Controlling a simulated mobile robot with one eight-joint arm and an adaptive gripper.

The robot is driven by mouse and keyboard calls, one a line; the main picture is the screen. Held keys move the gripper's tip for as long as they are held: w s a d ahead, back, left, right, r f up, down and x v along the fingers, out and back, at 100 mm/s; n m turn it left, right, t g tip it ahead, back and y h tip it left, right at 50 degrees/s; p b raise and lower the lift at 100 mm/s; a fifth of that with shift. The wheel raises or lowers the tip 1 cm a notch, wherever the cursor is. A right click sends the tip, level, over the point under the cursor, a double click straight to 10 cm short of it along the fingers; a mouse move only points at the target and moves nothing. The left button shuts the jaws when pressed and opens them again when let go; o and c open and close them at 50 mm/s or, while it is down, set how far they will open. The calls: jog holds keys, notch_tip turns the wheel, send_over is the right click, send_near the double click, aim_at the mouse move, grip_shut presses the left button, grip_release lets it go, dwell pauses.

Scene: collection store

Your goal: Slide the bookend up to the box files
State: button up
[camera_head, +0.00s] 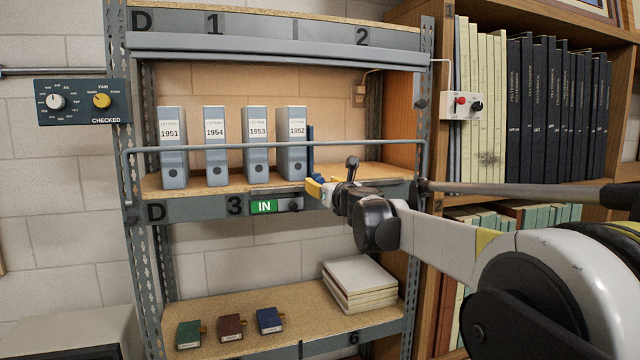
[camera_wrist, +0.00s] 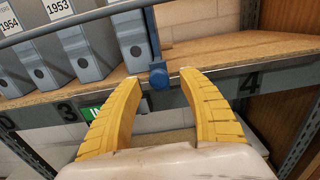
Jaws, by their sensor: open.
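Several grey-blue box files (camera_head: 213,152), labelled 1951, 1954, 1953 and 1952, stand upright on the upper shelf with gaps between them. The blue bookend (camera_head: 310,148) stands just right of the 1952 file (camera_head: 291,150). Whether they touch I cannot tell.
A grey rail (camera_head: 230,147) runs across the front of the files, above my gripper. The shelf (camera_head: 385,171) right of the bookend is bare. A green IN sign (camera_head: 264,206) is on the shelf edge. Small boxes (camera_head: 230,328) and a white stack (camera_head: 358,275) lie below.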

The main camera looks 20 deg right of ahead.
jog(key=s, duration=1)
jog(key=shift+d, duration=0.2)
jog(key=s+a+f+n+g+y+b, duration=0.1)
jog(key=s+a+f+n+g+b, duration=0.1)
jog(key=s+a+f+n+b, duration=0.65)
jog(key=s+a+f+n+g+y+b, duration=0.15)
jog(key=s+f+n+b, duration=0.35)
jog(key=f, duration=0.9)
jog(key=s+a+f+n+g+y+b, duration=0.2)
jog(key=s+a+f+n+b, duration=0.25)
jog(key=f+n+b, duration=0.5)
jog(key=s+d+f+n+g+h+b, duration=0.1)
jog(key=s+f+n+b, duration=0.3)
jog(key=f, duration=0.7)
jog(key=s+d+f+n+g+h+b, duration=0.2)
jog(key=s+f+n+b, duration=0.2)
jog(key=s+f, duration=0.5)
jog(key=s+d+f+n+g+h+b, duration=0.2)
jog(key=s+f+n+b, duration=0.2)
jog(key=f, duration=1.1)
jog(key=s+b, duration=0.1)
jog(key=s, duration=0.2)
jog(key=shift+d+n+b, duration=0.3)
jog(key=shift+d, duration=0.05)
